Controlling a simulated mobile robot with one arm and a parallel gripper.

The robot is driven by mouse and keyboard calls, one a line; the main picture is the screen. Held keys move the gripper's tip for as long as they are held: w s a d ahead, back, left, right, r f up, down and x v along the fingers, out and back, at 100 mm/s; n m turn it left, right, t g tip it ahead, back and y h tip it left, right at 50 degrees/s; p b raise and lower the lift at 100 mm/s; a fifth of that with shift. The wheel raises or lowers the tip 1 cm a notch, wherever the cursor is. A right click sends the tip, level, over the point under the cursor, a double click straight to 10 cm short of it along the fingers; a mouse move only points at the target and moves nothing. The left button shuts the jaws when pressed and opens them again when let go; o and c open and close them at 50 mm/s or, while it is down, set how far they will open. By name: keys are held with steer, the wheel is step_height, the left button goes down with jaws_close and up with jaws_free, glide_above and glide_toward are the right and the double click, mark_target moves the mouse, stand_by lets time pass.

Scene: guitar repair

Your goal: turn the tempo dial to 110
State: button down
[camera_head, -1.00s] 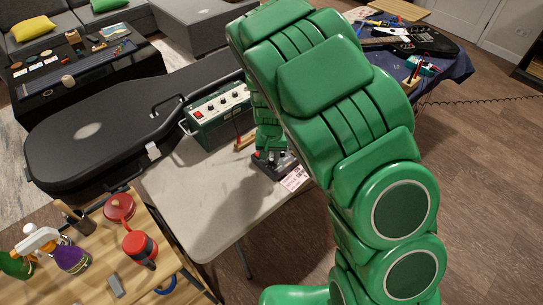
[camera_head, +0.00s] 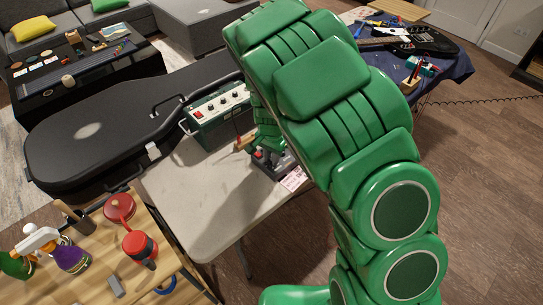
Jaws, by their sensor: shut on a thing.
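A small dark grey box with a red part (camera_head: 281,167) sits on the pale table, beside a printed paper slip (camera_head: 294,179). My green gripper (camera_head: 267,150) is low over the box, its fingers shut on what appears to be the tempo dial on the box's top. The dial itself is hidden behind the fingers, and its reading is too small to see. My large green arm comes in from the right and covers part of the table.
A green amplifier (camera_head: 217,116) and a black guitar case (camera_head: 90,136) stand left of the box. The pale table (camera_head: 203,207) is clear in front. A wooden bench (camera_head: 95,270) with a spray bottle (camera_head: 72,258) is at lower left. A guitar (camera_head: 425,42) lies at the back right.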

stand_by(0.4)
steer(key=c, duration=1)
jaws_free()
steer(key=shift+r, duration=0.1)
step_height(320, 180, up, 7)
steer(key=shift+r, duration=0.3)
